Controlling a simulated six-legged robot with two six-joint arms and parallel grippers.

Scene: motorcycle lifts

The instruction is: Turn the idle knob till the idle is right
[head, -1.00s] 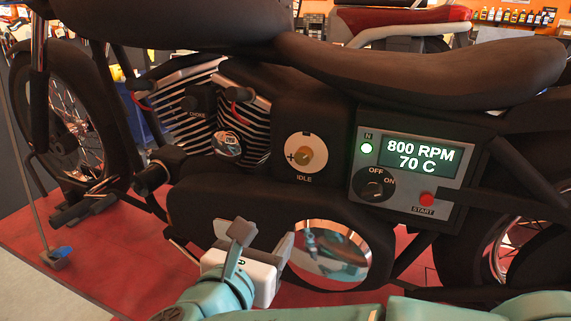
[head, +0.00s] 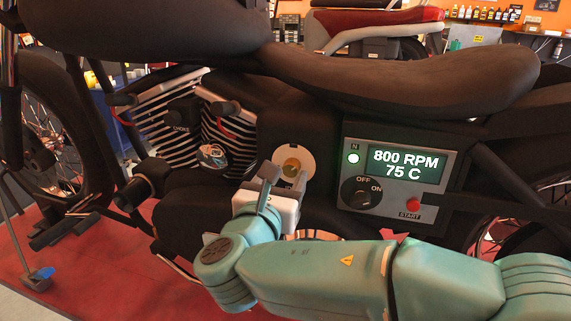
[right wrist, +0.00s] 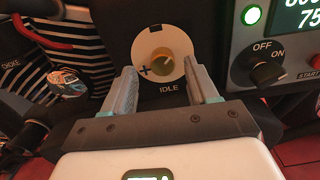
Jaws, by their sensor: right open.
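The idle knob (head: 291,168) is a small brass knob on a round white dial plate, on the dark side of the motorcycle. In the right wrist view the knob (right wrist: 162,61) sits beyond and between my fingertips, with a plus mark at its left and the label IDLE below. My right gripper (head: 284,178) is open and empty, just below and in front of the dial; its fingers partly cover the plate in the head view. The display (head: 403,166) reads 800 RPM and 75 C. My left gripper is not in view.
Right of the dial is the control panel (head: 351,207) with an OFF/ON switch (head: 361,192), a red START button (head: 413,205) and a lit green N lamp (head: 353,158). Left are the finned engine, choke knob (head: 181,117) and a red cable. The seat (head: 410,85) overhangs above.

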